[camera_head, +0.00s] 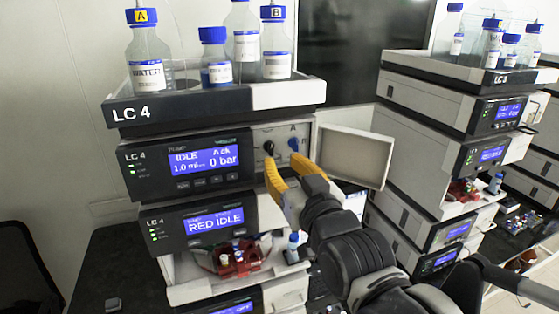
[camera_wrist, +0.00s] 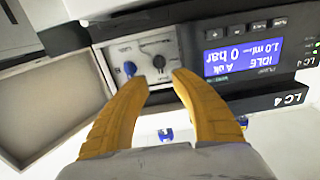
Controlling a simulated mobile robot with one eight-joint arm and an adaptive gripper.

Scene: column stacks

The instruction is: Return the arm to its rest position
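My gripper (camera_head: 281,163) has two yellow fingers and is in front of the open pump compartment of the LC 4 stack. In the wrist view my gripper (camera_wrist: 159,80) is open, with its fingertips apart and nothing between them. A black knob (camera_head: 269,148) and a blue knob (camera_head: 294,144) sit on the compartment's panel. In the wrist view the black knob (camera_wrist: 159,62) lies just beyond the gap between the fingertips, and the blue knob (camera_wrist: 129,68) is left of it. I cannot tell whether a finger touches a knob.
The compartment's open door (camera_head: 352,155) stands out to the right, close beside my arm. The pump display (camera_head: 205,160) reads IDLE and 0 bar. Bottles, including a water bottle (camera_head: 148,60), stand on the top tray (camera_head: 190,107). A second stack (camera_head: 420,125) stands at the right.

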